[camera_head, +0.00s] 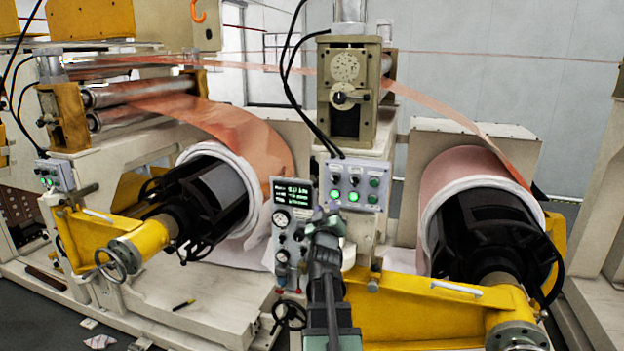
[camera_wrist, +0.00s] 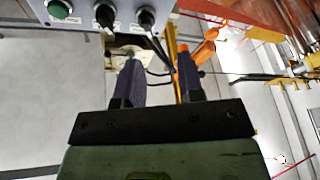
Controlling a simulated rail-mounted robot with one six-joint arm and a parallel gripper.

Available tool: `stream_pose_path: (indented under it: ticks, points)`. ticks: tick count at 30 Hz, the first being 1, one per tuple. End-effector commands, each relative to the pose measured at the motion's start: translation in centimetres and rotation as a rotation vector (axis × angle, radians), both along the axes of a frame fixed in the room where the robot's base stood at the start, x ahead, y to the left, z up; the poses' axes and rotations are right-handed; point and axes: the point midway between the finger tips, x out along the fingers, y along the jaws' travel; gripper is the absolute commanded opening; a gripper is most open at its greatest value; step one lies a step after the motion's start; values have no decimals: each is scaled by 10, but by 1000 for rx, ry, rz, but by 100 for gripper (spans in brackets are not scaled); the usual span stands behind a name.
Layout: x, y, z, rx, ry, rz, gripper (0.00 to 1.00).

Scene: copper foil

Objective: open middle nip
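The middle control box (camera_head: 350,185) is a grey panel with black selector knobs on top and lit green buttons below. It stands under the middle nip unit (camera_head: 350,80), a beige housing with a round dial and a knob, with copper foil passing at its side. My gripper (camera_head: 326,212) is just below the box's lower left corner; its fingertips are small and dark there. In the wrist view my gripper (camera_wrist: 157,68) has its two purple-grey fingers apart with nothing between them. A control box (camera_wrist: 90,14) with a green button and black knobs shows beyond the fingers, upper left.
A gauge panel (camera_head: 292,225) with a display stands left of my gripper. Copper rolls (camera_head: 275,150) (camera_head: 455,170) lie on both sides, with yellow arms (camera_head: 430,310) in front. Another control box (camera_head: 55,175) is at far left. Black cables run into the middle box.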

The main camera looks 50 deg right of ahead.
Motion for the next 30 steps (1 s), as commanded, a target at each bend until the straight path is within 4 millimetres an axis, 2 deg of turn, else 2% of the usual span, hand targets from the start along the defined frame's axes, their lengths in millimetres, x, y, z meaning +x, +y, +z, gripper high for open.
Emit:
stream_pose_path:
  ticks: [2, 8, 13, 21, 25, 30]
  points:
    - [-5, 1, 9, -70, 0, -36, 35]
    - [-2, -3, 12, -80, 15, -40, 35]
    - [13, -23, 22, -77, 14, -39, 35]
    - [46, -73, 43, -77, 14, -38, 35]
    - [52, -83, 46, -77, 16, -37, 35]
    - [52, -83, 44, -77, 15, -37, 35]
